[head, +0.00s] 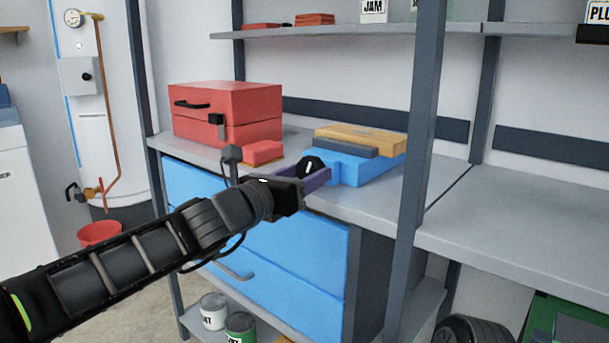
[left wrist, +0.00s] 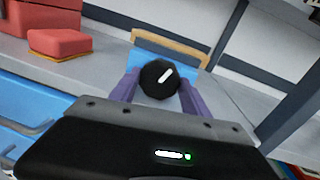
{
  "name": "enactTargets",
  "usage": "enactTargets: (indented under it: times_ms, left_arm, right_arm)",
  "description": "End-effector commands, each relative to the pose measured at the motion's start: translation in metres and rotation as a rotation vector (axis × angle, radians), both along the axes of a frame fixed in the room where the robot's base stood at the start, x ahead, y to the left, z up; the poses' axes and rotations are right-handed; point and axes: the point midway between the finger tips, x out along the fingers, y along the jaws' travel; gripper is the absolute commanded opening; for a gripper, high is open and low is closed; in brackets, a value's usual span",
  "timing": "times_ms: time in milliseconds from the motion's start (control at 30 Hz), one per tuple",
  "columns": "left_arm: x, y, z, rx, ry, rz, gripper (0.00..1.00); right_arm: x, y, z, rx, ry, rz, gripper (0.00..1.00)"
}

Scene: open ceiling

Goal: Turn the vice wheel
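The blue vice (head: 372,173) sits on the grey workbench with a dark grey bar and a tan wooden board at its top. Its round black wheel (head: 312,164) has a white mark and faces my left gripper (head: 318,178). In the left wrist view, the wheel (left wrist: 159,79) is between the two purple fingers of my left gripper (left wrist: 159,86), one on each side. The fingers are apart and very close to the wheel's rim; I cannot tell whether they press on it. In the head view, the near finger hides the wheel's lower part. My right gripper is not in view.
A red toolbox (head: 240,105) and a small red block (head: 263,151) stand on the bench left of the vice. A grey shelf post (head: 418,150) rises to its right. The bench (head: 520,220) is clear further right. Blue drawers (head: 290,255) are below.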

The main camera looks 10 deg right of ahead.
Motion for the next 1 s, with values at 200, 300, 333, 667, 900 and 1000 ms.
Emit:
enactTargets:
  times_ms: [200, 300, 333, 667, 900, 1000]
  left_arm:
    - [0.0, 0.0, 0.0, 0.0, 0.0, 0.0, 0.36]
    - [0.0, 0.0, 0.0, 0.0, 0.0, 0.0, 0.27]
    - [0.0, 0.0, 0.0, 0.0, 0.0, 0.001, 0.25]
    - [0.0, 0.0, -0.004, 0.039, -0.05, 0.001, 0.13]
    - [0.0, 0.0, -0.006, 0.245, -0.3, 0.001, 0.13]
    - [0.0, 0.001, -0.004, 0.304, -0.369, 0.002, 0.13]
  right_arm:
    - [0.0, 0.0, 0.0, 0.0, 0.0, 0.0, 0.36]
    - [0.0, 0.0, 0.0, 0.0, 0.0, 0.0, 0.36]
    - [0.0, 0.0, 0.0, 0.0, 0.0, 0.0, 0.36]
    - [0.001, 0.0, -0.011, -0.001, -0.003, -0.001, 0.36]
    - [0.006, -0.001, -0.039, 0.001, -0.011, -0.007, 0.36]
    - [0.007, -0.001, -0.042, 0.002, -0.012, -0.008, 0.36]
